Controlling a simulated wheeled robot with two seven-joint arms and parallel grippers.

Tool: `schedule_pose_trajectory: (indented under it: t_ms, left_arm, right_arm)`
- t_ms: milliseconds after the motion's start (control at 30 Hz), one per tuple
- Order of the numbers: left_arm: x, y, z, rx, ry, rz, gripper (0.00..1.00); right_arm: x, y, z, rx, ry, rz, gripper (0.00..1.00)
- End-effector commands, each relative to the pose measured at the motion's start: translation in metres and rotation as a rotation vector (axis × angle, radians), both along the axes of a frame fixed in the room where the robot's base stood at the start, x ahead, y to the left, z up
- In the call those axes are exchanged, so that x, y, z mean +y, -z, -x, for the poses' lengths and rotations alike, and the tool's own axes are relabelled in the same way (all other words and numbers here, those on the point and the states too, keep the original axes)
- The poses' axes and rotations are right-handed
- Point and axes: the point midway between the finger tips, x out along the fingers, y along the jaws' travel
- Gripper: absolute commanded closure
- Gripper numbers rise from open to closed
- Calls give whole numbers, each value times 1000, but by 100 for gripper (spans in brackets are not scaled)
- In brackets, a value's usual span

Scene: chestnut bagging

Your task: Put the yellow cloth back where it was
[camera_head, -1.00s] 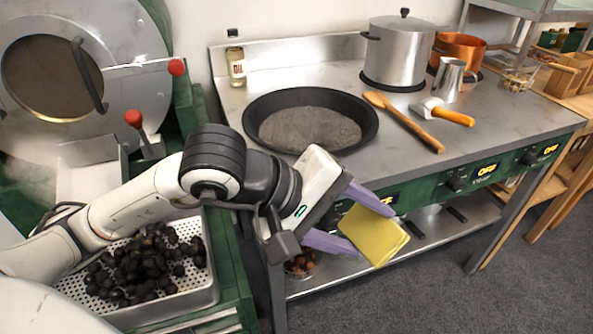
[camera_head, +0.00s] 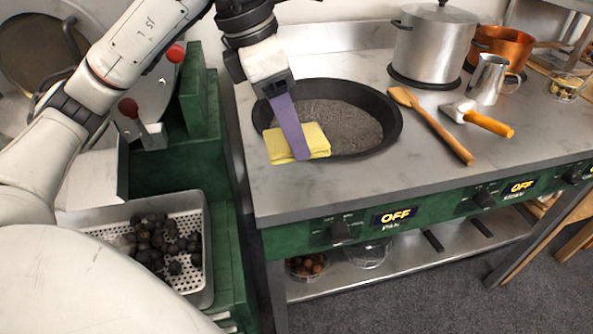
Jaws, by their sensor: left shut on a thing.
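The yellow cloth (camera_head: 315,141) is folded and sits at the near left rim of the dark pan (camera_head: 390,137), overlapping it in the picture. I cannot tell whether it touches the rim or the steel counter. My left gripper (camera_head: 298,150) points down from above and is shut on the cloth. One purple finger lies in front of the cloth; the other finger is hidden. My right gripper is not in view.
The steel counter (camera_head: 330,195) is clear in front of the pan. A wooden spoon (camera_head: 437,128) and an orange-handled scraper (camera_head: 482,120) lie right of it. A pot (camera_head: 430,50), metal jug (camera_head: 487,80) and copper pan (camera_head: 505,47) stand behind. A tray (camera_head: 205,245) of chestnuts is at the left.

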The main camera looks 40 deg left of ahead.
Motion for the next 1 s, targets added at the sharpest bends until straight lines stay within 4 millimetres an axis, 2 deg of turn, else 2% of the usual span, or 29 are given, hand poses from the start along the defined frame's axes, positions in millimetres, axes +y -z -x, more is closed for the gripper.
schedule_pose_trajectory:
  t_ms: [33, 100, 367, 533, 767, 800, 900, 1000]
  left_arm:
    - [0, 15, 1, 5, 1, -2, 68]
    - [0, 27, 1, 4, 1, -1, 68]
    - [-1, 49, 0, 1, 4, -1, 68]
    - [0, 74, 1, 2, 4, -2, 68]
    - [-1, 78, 0, -2, 4, -1, 68]
    - [-1, 79, 0, -2, 4, -1, 43]
    - [-1, 78, 0, -2, 5, 0, 27]
    - [-1, 78, 0, -2, 6, -1, 27]
  right_arm:
    - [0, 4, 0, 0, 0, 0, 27]
    - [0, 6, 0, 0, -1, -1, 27]
    - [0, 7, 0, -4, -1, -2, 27]
    - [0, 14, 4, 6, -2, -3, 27]
    - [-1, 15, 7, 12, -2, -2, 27]
    - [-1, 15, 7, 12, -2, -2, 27]
    - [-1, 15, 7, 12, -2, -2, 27]
    - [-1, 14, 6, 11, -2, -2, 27]
